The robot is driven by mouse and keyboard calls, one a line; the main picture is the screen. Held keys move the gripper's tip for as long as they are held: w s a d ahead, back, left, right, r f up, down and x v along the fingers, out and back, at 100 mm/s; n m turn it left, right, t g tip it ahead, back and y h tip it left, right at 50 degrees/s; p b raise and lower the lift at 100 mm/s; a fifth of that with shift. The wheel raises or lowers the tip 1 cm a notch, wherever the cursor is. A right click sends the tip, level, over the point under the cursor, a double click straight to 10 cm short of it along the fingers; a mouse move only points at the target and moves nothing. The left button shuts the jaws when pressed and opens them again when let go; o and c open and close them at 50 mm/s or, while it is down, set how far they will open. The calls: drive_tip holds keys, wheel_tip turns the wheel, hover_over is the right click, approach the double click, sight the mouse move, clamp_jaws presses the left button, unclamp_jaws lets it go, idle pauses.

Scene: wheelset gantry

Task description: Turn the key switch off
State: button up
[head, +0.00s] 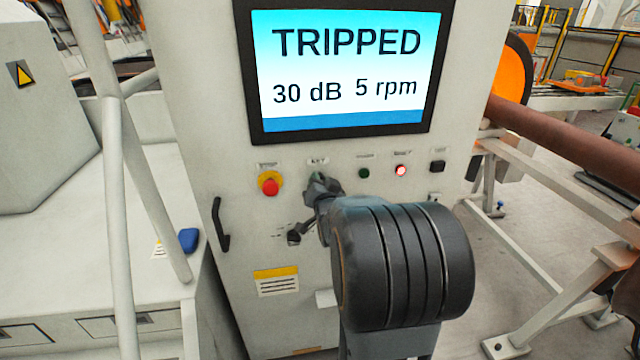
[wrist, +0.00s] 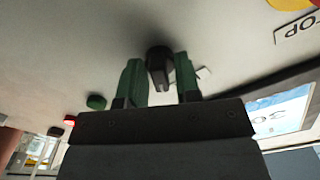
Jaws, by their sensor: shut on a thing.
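The key switch (wrist: 158,62) is a black knob on the pale cabinet front, seen in the wrist view between the two green fingers of my gripper (wrist: 159,82). The gripper is shut on it, one finger on each side. In the head view my gripper (head: 320,184) reaches the panel just under the small key label, and it hides most of the switch there. The angle of the key is hard to read. The screen (head: 347,70) above reads TRIPPED, 30 dB and 5 rpm.
Left of the gripper is a red emergency stop (head: 269,184) on a yellow base. To the right are a dark green button (head: 364,173), a lit red lamp (head: 401,171) and a black switch (head: 437,166). A black door handle (head: 220,225) sticks out at lower left.

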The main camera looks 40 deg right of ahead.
drive_tip(key=shift+f+b, duration=0.15)
drive_tip(key=shift+b, duration=0.2)
drive_tip(key=n+b, duration=0.2)
drive_tip(key=b, duration=0.1)
drive_tip(key=shift+f, duration=0.2)
drive_tip(key=n+b, duration=0.4)
drive_tip(key=b, duration=0.3)
drive_tip(key=shift+f+n, duration=0.1)
drive_tip(key=shift+n, duration=0.2)
drive_tip(key=n+b, duration=0.3)
drive_tip(key=shift+b, duration=0.35)
drive_tip(key=shift+r+n+b, duration=0.3)
drive_tip(key=shift+n+b, duration=0.7)
drive_tip(key=shift+n, duration=0.1)
drive_tip(key=o, duration=0.6)
drive_tip(key=shift+r, duration=0.1)
drive_tip(key=shift+a, duration=0.1)
